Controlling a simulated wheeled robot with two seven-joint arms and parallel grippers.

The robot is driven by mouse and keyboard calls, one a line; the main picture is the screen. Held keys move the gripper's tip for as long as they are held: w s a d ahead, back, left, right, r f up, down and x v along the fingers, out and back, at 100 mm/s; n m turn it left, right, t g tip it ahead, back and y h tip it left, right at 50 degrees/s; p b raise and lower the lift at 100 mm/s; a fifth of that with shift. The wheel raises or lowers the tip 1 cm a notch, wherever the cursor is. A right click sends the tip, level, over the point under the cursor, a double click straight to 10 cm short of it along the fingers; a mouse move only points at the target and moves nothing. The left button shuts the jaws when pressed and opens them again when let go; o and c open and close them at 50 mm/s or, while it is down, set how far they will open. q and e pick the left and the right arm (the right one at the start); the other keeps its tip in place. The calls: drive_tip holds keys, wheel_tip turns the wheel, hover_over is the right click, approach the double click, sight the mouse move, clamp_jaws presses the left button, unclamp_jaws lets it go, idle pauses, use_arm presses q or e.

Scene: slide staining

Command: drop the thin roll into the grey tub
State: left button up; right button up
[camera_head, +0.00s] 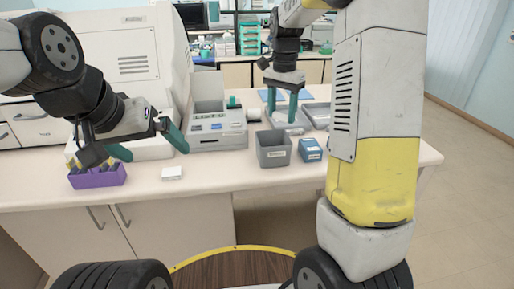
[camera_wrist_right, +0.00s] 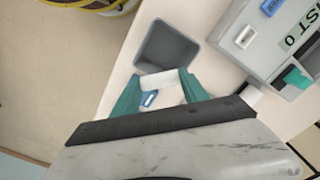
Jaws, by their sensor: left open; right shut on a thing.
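The grey tub (camera_head: 274,158) stands upright on the bench in the head view and looks empty. It shows at the top of the right wrist view (camera_wrist_right: 167,48). My right gripper (camera_head: 288,120) is shut on a white roll (camera_wrist_right: 159,80), seen between its teal fingers in the right wrist view. The roll appears beside the tub's rim in that view; its height is hard to tell. In the head view I cannot make out the roll clearly. My left gripper (camera_head: 146,144) is open and empty above the bench at the left.
A blue box (camera_head: 310,150) stands right of the tub. A grey device (camera_head: 218,140) is left of it, with another white cylinder (camera_head: 253,115) beside it. Grey trays (camera_head: 318,113) lie behind. A purple rack (camera_head: 98,178) and a small white box (camera_head: 172,174) are at the left.

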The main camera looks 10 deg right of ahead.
sight(273, 149)
drive_tip(key=shift+s+a+f, duration=0.1)
drive_tip(key=shift+s+a, duration=0.1)
drive_tip(key=shift+a, duration=0.05)
drive_tip(key=shift+a+f, duration=0.1)
drive_tip(key=shift+f, duration=2.8)
drive_tip(key=o, duration=1.4)
